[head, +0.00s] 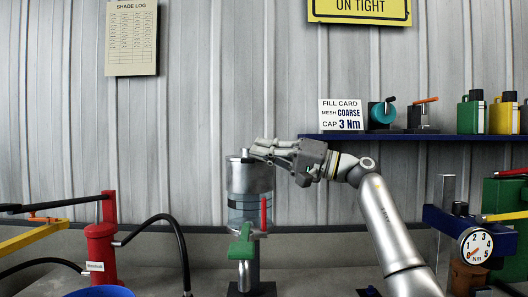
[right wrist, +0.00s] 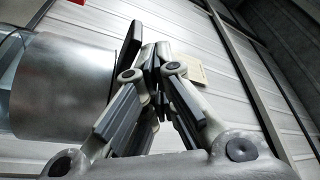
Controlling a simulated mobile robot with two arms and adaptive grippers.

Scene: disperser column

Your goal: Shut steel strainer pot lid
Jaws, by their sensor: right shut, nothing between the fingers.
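The steel strainer pot (head: 250,180) is a metal cylinder on top of a clear column section. Its lid (head: 237,158) is at the top, partly hidden by my fingers; I cannot tell from the head view whether it sits fully down. In the right wrist view the pot (right wrist: 62,85) fills the left side, and a dark, edge-on plate, apparently the lid (right wrist: 131,48), stands beside its rim at an angle to it. My right gripper (head: 260,148) is shut and empty, its fingers lying across the lid area from the right. The fingertips (right wrist: 155,62) are beside the dark plate. My left gripper is out of view.
A green valve handle (head: 241,250) and a red rod (head: 264,212) are on the column below. A red pump (head: 101,245) with hoses stands left. A blue shelf (head: 460,136) with bottles is right, above a torque gauge (head: 475,247).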

